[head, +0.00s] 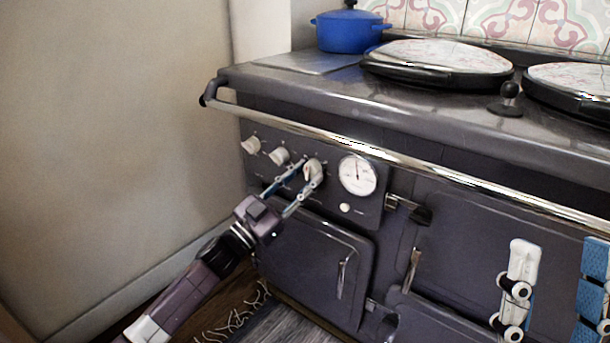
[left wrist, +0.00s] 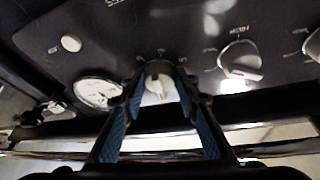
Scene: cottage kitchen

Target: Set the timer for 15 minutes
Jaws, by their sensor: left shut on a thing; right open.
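The cream timer knob (head: 313,170) is the one closest to the round gauge on the stove's control panel. My left gripper (head: 300,186) reaches up to it from below and is shut on it. In the left wrist view the knob (left wrist: 158,88) sits between the blue-padded fingers of the left gripper (left wrist: 160,98). Small numbers are printed around it, and a small red mark shows on its face. I cannot read its exact setting. My right gripper (head: 560,248) is open and empty at the lower right, in front of the stove.
Two more cream knobs (head: 250,145) (head: 279,156) sit left of the held one. A round gauge (head: 358,175) and small button (head: 345,208) are to its right. A chrome rail (head: 400,158) runs across above. A blue pot (head: 347,32) stands on top.

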